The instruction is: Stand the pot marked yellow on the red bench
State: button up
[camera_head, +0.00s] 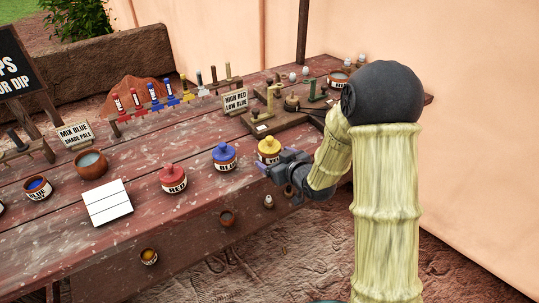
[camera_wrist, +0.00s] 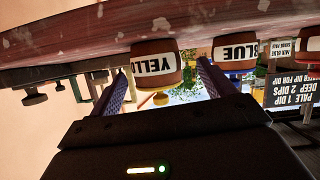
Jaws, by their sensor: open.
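The pot marked yellow (camera_head: 269,150) is a brown clay pot with a white label band and a yellow lid. It stands upright on the red bench (camera_head: 130,240) near its front edge, right of the blue pot. In the upside-down wrist view the yellow pot (camera_wrist: 152,65) shows its label "YELL" ahead of my open fingers. My gripper (camera_head: 279,172) is open just in front of the pot, at the bench edge. In the wrist view the fingers of my gripper (camera_wrist: 165,85) flank the pot's outline; whether the pot is between them in depth I cannot tell.
The blue-lidded pot (camera_head: 224,156) stands close left of the yellow pot, and the red-lidded pot (camera_head: 173,179) further left. A white tile (camera_head: 107,203) lies left of these. Wooden boards with fittings (camera_head: 288,108) and a sign (camera_head: 235,101) stand behind.

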aim_at(269, 138)
jog(key=shift+d+x, duration=0.1)
jog(key=shift+x, duration=1.2)
jog(key=shift+d+x, duration=0.15)
jog(key=shift+x, duration=1.15)
jog(key=shift+w, duration=0.1)
jog(key=c, duration=1.3)
jog(key=shift+r, duration=0.1)
notch_tip(269, 138, up, 10)
jog(key=shift+f+p, duration=0.1)
jog(key=shift+p, duration=0.65)
